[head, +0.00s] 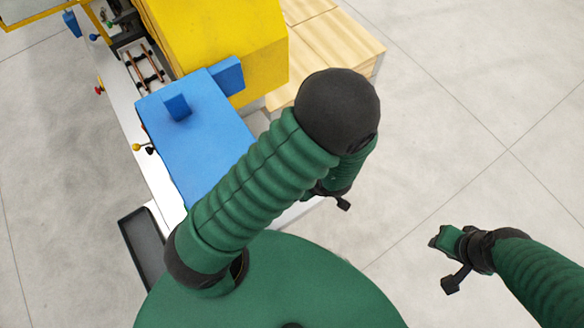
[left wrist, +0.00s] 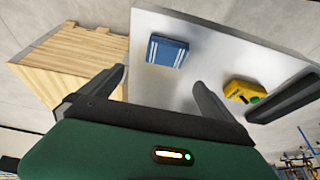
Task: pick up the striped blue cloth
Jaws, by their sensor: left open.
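In the head view my left arm hides the cloth and most of the left gripper. My right gripper (head: 440,241) is at the right of the head view, over bare floor; its jaw opening is too small to read.
A yellow box with a green button (left wrist: 245,92) lies on the tabletop right of the cloth. A wooden crate (left wrist: 75,58) stands at the left. The head view shows a yellow and blue machine (head: 215,45), a dark tray (head: 143,245) and free floor at right.

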